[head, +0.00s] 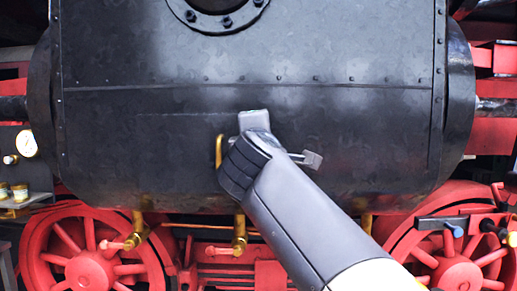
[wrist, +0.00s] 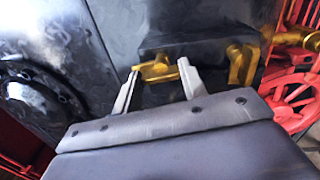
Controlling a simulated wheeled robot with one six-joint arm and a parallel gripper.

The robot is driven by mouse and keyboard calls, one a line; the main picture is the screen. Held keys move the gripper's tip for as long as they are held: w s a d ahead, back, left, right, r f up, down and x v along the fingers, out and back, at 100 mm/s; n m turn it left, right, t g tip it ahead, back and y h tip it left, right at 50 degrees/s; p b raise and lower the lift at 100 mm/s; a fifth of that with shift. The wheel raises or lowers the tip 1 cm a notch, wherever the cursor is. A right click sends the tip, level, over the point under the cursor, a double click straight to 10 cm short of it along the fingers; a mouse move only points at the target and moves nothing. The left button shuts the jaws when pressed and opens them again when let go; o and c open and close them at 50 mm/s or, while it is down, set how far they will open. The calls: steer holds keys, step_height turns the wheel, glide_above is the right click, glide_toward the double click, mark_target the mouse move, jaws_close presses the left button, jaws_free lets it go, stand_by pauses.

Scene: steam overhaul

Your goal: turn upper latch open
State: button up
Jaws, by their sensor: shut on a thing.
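In the wrist view a brass latch (wrist: 158,70) sits on the edge of a dark block, on the side nearer the round riveted flange; I take it for the upper latch. My gripper (wrist: 160,67) has one pale finger on each side of it and is shut on it. A second brass latch (wrist: 243,62) with a bent handle sits farther right on the block, apart from the fingers.
The black riveted casing (head: 130,120) fills the middle of the head view. Red spoked wheels stand below at left (head: 88,262) and right (head: 455,270). Brass cocks (head: 240,235) hang under the casing. The dark block (wrist: 208,46) projects close to my fingers.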

steer(key=shift+f+m+b, duration=0.15)
steer(key=shift+m+b, duration=0.2)
steer(key=shift+m, duration=0.25)
steer(key=o, duration=1)
steer(key=s, duration=0.3)
steer(key=s+b, duration=0.1)
steer(key=s, duration=0.3)
steer(key=s+b, duration=0.1)
steer(key=s, duration=0.2)
steer(key=shift+s+a+f, duration=0.2)
steer(key=shift+s+f, duration=0.2)
steer(key=shift+w, duration=0.1)
